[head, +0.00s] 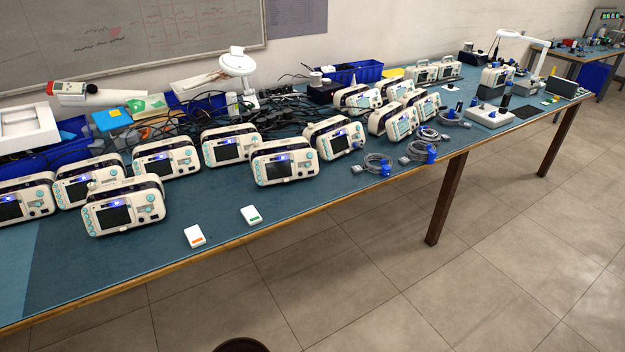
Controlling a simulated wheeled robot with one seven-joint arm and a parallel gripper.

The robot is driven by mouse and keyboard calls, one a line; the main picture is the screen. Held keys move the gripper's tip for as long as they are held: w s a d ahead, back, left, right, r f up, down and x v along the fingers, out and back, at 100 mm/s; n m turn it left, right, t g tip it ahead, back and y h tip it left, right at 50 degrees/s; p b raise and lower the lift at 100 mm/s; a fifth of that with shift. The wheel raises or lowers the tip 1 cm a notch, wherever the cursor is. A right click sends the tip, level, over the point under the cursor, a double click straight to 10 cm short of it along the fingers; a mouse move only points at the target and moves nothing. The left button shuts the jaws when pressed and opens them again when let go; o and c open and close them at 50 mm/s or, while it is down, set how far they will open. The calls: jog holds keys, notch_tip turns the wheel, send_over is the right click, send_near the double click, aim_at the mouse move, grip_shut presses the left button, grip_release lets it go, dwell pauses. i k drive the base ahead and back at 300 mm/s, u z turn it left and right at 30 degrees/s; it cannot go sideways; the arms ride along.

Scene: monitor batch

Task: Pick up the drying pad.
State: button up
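I cannot surely pick out the drying pad. A flat dark square (526,111) lies near the front edge at the far right part of the bench, and it may be the pad. A lighter blue flat area (14,275) covers the bench's left end; I cannot tell if it is a separate mat. My gripper is not in view.
A long blue-topped bench (320,190) runs along the wall, crowded with several monitors (124,211). Two small white boxes (194,236) (251,215) lie near its front edge. Coiled cables (378,165) lie mid-bench.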

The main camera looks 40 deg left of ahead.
aim_at(249, 213)
jog(key=u, duration=0.4)
jog(key=i, duration=1.5)
jog(key=u, duration=1.6)
jog(key=i, duration=0.75)
jog(key=u, duration=1.3)
jog(key=i, duration=0.5)
jog(key=u, duration=0.35)
